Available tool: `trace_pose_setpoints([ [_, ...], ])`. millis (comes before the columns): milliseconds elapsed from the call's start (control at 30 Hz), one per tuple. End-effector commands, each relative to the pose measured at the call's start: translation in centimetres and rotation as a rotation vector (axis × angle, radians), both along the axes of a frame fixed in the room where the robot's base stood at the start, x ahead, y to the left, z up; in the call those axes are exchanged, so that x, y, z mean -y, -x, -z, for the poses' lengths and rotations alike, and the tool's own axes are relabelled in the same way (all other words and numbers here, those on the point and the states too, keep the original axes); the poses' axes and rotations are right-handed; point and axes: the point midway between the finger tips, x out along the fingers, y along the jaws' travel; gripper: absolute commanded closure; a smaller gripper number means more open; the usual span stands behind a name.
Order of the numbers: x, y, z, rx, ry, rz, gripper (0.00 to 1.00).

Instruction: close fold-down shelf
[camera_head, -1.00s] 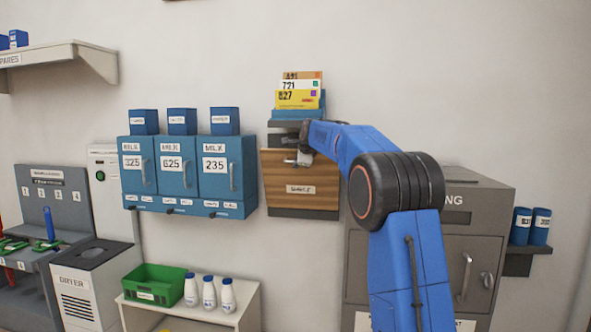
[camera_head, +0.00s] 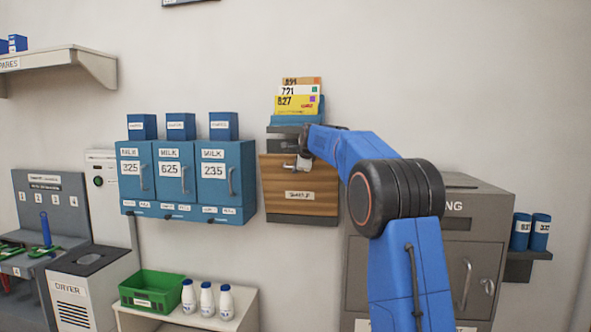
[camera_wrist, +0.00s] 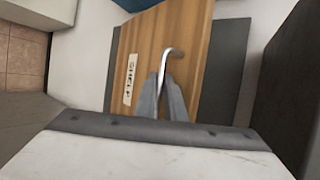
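The fold-down shelf is a wooden panel (camera_head: 285,178) with a white label, mounted on the wall in a dark frame. It looks upright or nearly so; its exact tilt is hard to tell. My gripper (camera_head: 304,163) is at the panel's upper right part, partly hidden by my arm. In the wrist view, the panel (camera_wrist: 140,62) stands in front of a grey backing. My gripper's two fingers (camera_wrist: 166,92) are close together around the hooked metal handle (camera_wrist: 172,52), with the handle's bend showing beyond the fingertips.
A blue holder with numbered envelopes (camera_head: 297,104) stands above the panel. Blue milk lockers (camera_head: 187,208) hang to the left, and a grey cabinet (camera_head: 480,225) stands to the right. A low shelf with a green bin (camera_head: 151,291) and white bottles (camera_head: 207,300) is below left.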

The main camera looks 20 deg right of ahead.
Motion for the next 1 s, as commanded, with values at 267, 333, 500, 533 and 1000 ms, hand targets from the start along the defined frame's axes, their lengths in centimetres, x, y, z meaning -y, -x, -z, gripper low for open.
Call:
trace_pose_setpoints([
  [267, -0.3, 5.0, -3.9, 0.014, 0.006, 0.005, 0.83],
  [333, -0.5, 6.2, -4.5, 0.013, 0.005, 0.004, 0.83],
  [500, -1.0, 9.0, -6.1, 0.011, 0.004, 0.003, 0.83],
  [533, -1.1, 9.5, -6.4, 0.01, 0.004, 0.002, 0.83],
  [1000, -1.8, 13.6, -8.7, 0.005, 0.002, 0.002, 0.83],
])
